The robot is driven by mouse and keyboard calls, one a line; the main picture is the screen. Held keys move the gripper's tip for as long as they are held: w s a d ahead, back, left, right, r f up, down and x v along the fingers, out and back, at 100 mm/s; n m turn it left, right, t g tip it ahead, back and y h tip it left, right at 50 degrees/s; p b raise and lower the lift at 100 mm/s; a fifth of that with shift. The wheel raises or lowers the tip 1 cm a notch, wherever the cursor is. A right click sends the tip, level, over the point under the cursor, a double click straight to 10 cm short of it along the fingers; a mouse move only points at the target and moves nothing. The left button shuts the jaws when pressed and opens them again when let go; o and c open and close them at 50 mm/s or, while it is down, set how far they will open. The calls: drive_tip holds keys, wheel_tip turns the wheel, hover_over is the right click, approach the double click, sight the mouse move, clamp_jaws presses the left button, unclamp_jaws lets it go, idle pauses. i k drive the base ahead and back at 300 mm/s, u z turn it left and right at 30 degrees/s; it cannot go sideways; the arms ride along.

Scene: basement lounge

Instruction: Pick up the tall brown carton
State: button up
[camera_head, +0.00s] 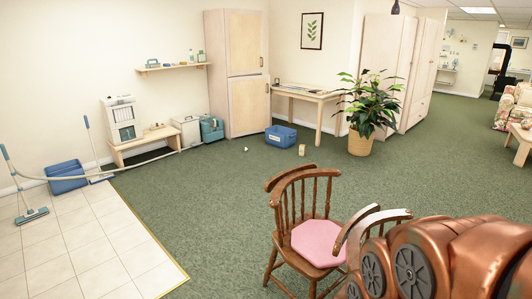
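A small tan, box-like thing (301,149) stands on the green carpet, right of the blue bin and left of the potted plant. It may be the brown carton, but it is too small here to be sure. My copper-coloured arm fills the lower right corner. My gripper does not show, so I cannot see whether it is open or shut.
A wooden chair with a pink seat (318,244) stands close in front. A blue bin (281,136), a desk (310,96), a potted plant (369,105) and a tall cabinet (236,80) line the back. Open carpet (200,195) lies left of the chair.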

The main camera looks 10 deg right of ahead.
sight(301, 147)
drive_tip(key=u, duration=0.6)
drive_tip(key=i, duration=5.4)
drive_tip(key=z, duration=1.6)
drive_tip(key=i, duration=4.45)
